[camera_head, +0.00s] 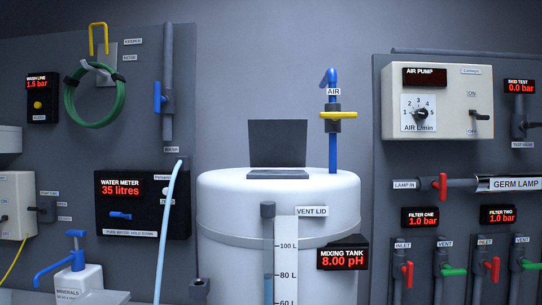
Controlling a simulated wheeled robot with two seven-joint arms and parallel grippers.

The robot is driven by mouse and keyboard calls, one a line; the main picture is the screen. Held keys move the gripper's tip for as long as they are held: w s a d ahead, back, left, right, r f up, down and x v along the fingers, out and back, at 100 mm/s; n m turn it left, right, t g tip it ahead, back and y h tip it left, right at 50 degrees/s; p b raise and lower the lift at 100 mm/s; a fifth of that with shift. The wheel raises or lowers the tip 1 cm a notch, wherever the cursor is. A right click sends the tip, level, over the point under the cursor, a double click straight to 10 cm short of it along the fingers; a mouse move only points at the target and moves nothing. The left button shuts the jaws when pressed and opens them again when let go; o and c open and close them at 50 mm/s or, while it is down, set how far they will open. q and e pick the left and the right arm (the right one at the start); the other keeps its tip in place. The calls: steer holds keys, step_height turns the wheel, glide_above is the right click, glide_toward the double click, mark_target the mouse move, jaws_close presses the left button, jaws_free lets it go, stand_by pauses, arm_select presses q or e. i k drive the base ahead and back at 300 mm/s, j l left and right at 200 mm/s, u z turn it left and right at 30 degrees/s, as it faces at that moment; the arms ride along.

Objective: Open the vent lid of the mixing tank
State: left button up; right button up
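The mixing tank (225,205) is a large white cylinder in the middle, with a red "8.00 pH" display (343,258) on its front. On its top, a dark rectangular panel (277,141) stands almost upright at the back of a flat dark base (277,171), like a raised lid. This looks like the vent lid, standing open. The "VENT LID" label (311,211) is on the tank's front below it. Neither of my grippers shows in the head view.
A blue air pipe (332,150) with a yellow handle (338,115) rises right of the lid. A pale blue hose (167,225) hangs left of the tank. A level gauge (286,260) stands in front. Panels with valves flank both sides.

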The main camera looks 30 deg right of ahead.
mark_target(273, 143)
steer(key=i+j+z, duration=0.2)
steer(key=i+j, duration=0.15)
steer(key=i+j+z, duration=0.25)
steer(key=i+j, duration=0.2)
steer(key=i+j+z, duration=0.2)
steer(key=i+j, duration=0.2)
steer(key=i+j+z, duration=0.25)
steer(key=j, duration=0.4)
